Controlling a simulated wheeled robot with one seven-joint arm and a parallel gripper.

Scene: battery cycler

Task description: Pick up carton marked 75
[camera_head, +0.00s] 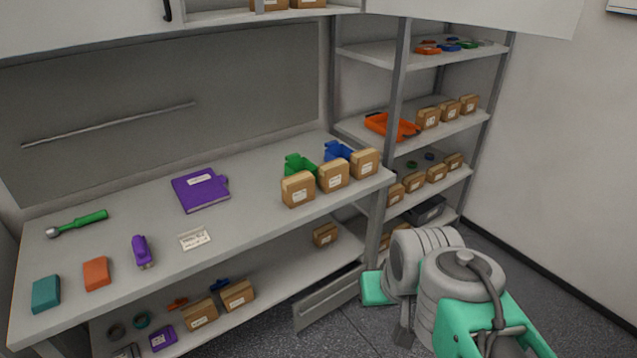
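Several brown cartons with white labels are in view, but the labels are too small to read, so I cannot tell which is marked 75. Three stand at the right end of the workbench: a left one (298,189), a middle one (333,176) and a right one (364,163). Others stand on the rack, such as a carton (428,118) on its middle shelf, and below the bench, such as a carton (200,313). My arm is folded at the lower right, apart from the cartons. Its gripper fingers cannot be made out.
The workbench (258,236) also holds a purple binder (200,190), a green-handled tool (78,224), teal and orange blocks, and green and blue bins behind the cartons. An orange tray (391,127) sits on the rack. A grey panel (330,298) leans low beside the bench.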

